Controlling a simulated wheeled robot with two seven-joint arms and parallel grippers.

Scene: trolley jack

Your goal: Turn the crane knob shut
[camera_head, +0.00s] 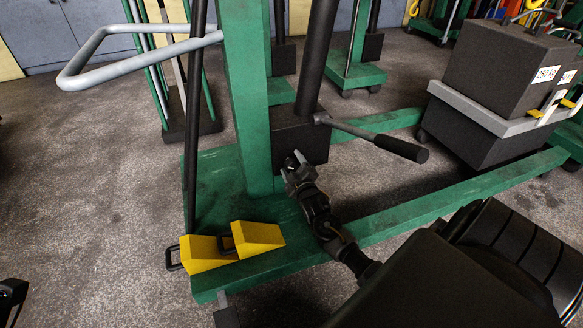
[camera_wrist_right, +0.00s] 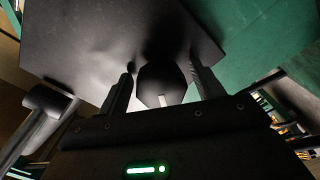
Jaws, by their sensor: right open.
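The crane's dark knob (camera_wrist_right: 163,80) sits on the black pump block (camera_head: 312,140) at the foot of the green crane post (camera_head: 247,100). My right gripper (camera_head: 294,167) is at the lower part of this block. In the right wrist view my right gripper (camera_wrist_right: 163,86) is open, with one finger on each side of the knob; gaps show between fingers and knob. In the head view the gripper mostly hides the knob. A dark part at the lower left edge looks like my left gripper (camera_head: 12,292); its jaws cannot be made out.
A pump handle (camera_head: 400,147) with a black grip sticks out right of the block. Yellow wedges (camera_head: 257,237) lie on the green base at the left. A grey bent handle (camera_head: 100,72) reaches out left. Dark weights (camera_head: 505,68) stand at the right.

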